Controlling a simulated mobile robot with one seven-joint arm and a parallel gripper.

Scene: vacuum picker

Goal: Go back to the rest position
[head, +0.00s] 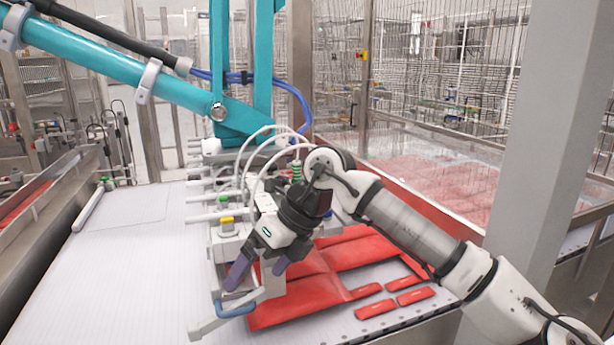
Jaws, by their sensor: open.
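My gripper (258,272) is at the end of my white and grey arm, which reaches in from the lower right. Its two dark purple fingers are apart and point down to the left. I see nothing between them. The fingers overlap the near end of the white vacuum picker (230,245) in the picture, close to its light blue curved handle (236,309). Whether they touch it, I cannot tell. My wrist hides part of the picker.
Red flat packs (310,295) lie under and beside the picker, with several small red pieces (375,309) at right. A teal picker arm (110,65) hangs overhead. The white ribbed belt (120,270) is clear at left. A grey post (545,130) and mesh fence (440,70) stand right.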

